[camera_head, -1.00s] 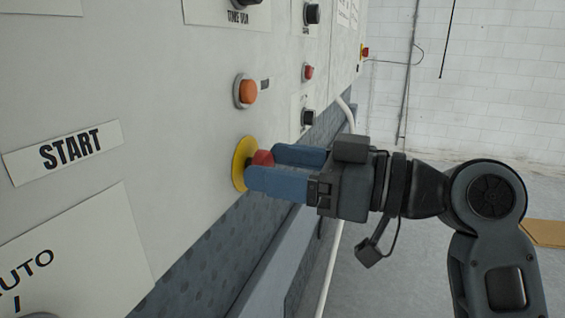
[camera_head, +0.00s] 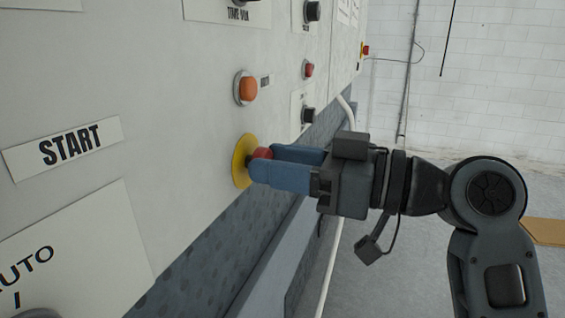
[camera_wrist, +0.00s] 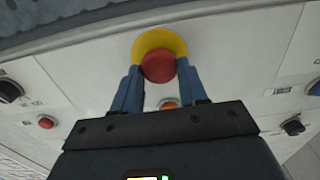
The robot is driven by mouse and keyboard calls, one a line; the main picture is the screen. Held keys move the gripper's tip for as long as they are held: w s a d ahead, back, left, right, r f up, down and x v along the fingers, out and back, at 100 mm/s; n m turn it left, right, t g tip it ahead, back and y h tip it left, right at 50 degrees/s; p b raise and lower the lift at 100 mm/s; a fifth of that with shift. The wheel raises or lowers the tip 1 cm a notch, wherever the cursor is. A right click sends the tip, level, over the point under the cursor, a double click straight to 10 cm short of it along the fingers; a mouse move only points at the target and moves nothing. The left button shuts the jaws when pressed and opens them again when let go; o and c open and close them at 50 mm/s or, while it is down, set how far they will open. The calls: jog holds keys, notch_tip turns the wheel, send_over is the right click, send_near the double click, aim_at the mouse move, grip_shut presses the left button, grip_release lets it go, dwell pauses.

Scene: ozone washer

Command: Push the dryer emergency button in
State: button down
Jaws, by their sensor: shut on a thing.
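The emergency button is a red knob (camera_head: 262,153) on a round yellow base (camera_head: 241,161), mounted on the pale panel below the orange button. In the wrist view the red knob (camera_wrist: 158,66) sits between my two blue fingers, with the yellow base (camera_wrist: 160,41) behind it. My gripper (camera_head: 262,160) is shut on the red knob, one finger on each side of it. The near finger hides part of the knob and base in the head view.
An orange button (camera_head: 248,88) sits just above on the panel. A START label (camera_head: 66,147) is to the left. Black knobs (camera_head: 307,115) and a small red button (camera_head: 309,70) are to the right. A white pipe (camera_head: 333,262) runs below. The floor at right is open.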

jog(key=shift+w+a+b, duration=0.2)
jog(key=shift+a+b, duration=0.2)
jog(key=shift+a, duration=0.1)
jog(key=c, duration=0.6)
grip_release()
jog(key=b+v, duration=0.2)
jog(key=v, duration=0.5)
jog(key=shift+d, duration=0.3)
jog(key=shift+s, duration=0.1)
